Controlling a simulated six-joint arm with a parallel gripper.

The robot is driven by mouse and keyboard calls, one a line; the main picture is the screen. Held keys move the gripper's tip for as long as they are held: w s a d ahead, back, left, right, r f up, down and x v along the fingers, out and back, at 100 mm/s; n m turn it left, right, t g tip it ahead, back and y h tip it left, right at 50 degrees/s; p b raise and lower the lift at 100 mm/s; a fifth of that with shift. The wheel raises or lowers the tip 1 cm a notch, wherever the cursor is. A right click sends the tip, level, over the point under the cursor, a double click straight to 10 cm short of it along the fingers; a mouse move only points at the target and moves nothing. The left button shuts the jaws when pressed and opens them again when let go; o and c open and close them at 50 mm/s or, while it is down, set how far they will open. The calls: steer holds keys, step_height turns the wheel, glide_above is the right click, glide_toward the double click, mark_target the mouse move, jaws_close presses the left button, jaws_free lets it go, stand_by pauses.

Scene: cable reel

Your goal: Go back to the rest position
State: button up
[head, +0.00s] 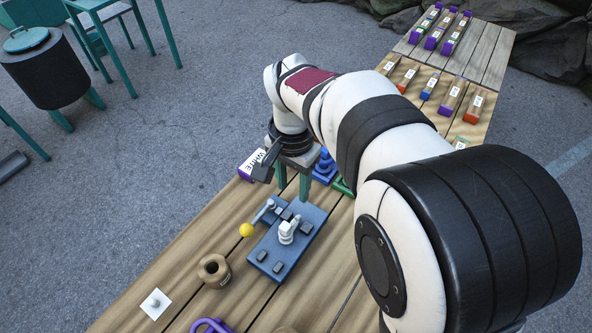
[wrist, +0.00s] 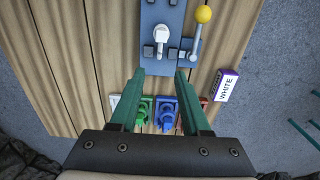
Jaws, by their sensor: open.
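My gripper (head: 293,183) hangs above the wooden table, pointing down, at the far side of a blue-grey panel (head: 262,254). In the wrist view its two green fingers (wrist: 160,75) are wide apart with nothing between them. The panel carries a white knob (head: 287,231) and a lever with a yellow ball (head: 246,230). The panel also shows in the wrist view (wrist: 147,54), just beyond the fingertips. My arm covers part of the table in the head view.
A box marked WHITE (wrist: 228,84) lies near the table edge. Blue (wrist: 166,112) and green (wrist: 138,110) pieces stand near the fingers. A brown ring-shaped pot (head: 214,270), a white plate (head: 155,304) and a purple loop (head: 211,326) are in front. Labelled blocks (head: 451,97) line the far table.

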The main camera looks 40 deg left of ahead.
steer(key=s+d+r+m, duration=0.1)
steer(key=d+r, duration=0.2)
steer(key=d, duration=0.6)
steer(key=s+d+r+m, duration=0.1)
steer(key=d+r+m, duration=0.15)
steer(key=d, duration=0.65)
steer(key=s+d+f+m+y, duration=0.1)
steer(key=s+d+f+m, duration=0.1)
steer(key=s+d, duration=0.8)
steer(key=shift+s+f+y, duration=0.2)
steer(key=shift+s+y, duration=0.2)
steer(key=shift+s, duration=0.3)
